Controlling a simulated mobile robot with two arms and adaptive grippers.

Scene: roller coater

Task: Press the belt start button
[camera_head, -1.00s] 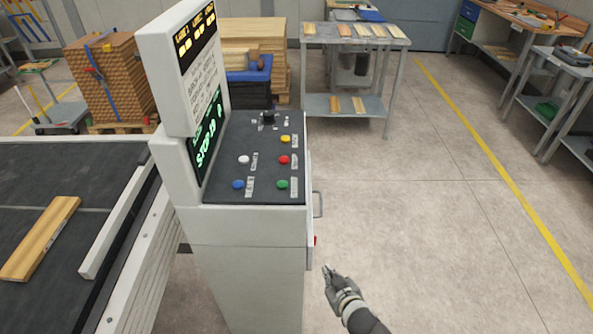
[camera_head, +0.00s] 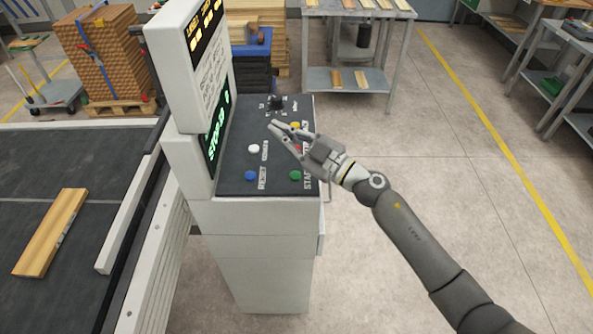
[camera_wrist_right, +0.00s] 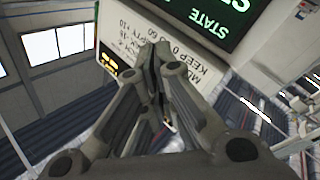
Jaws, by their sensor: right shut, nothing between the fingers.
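The control console has a dark sloped panel (camera_head: 231,177) with coloured buttons. A green button (camera_head: 295,175) sits at its near right corner, with a label beside it that seems to begin "STA". A blue button (camera_head: 250,175) is at the near left and a white button (camera_head: 253,148) is above it. A yellow button (camera_head: 295,125) and a red button show only partly behind my right gripper (camera_head: 272,126). That gripper is shut and empty, held over the panel and pointing towards the display. In the right wrist view its fingers (camera_wrist_right: 155,58) are together before the display. My left gripper is not in view.
The upright display (camera_head: 212,120) stands along the panel's left side. A black knob (camera_head: 277,102) is at the panel's far end. A belt (camera_head: 100,215) with a wooden board (camera_head: 52,232) lies to the left. The floor right of the console is clear.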

